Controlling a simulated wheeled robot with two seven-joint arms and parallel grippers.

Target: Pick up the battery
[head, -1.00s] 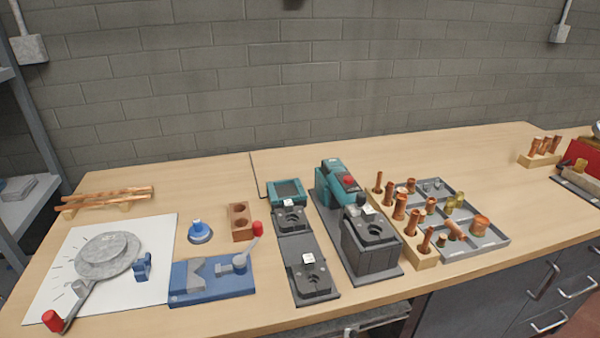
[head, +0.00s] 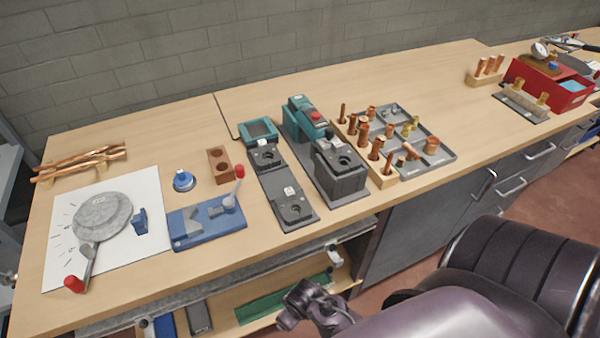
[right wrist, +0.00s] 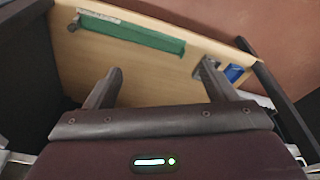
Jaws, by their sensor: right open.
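A tall dark block with a round socket (head: 340,172) stands on a dark base beside a teal tool with a red button (head: 308,118). It looks like a battery, but no label is readable. Two lower dark socket pieces, one at the back (head: 267,155) and one at the front (head: 293,207), sit on a grey strip to its left. My right gripper (head: 308,303) is low, in front of the bench edge and well below the block. In the right wrist view its two fingers (right wrist: 160,85) are apart with nothing between them. My left gripper is not visible.
A grey tray (head: 440,156) with copper fittings lies right of the block. A blue clamp fixture (head: 206,225) and a white sheet (head: 60,255) lie to the left. Below the bench top is a wooden shelf (head: 335,285) with a green strip (right wrist: 130,32). The bench's back middle is clear.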

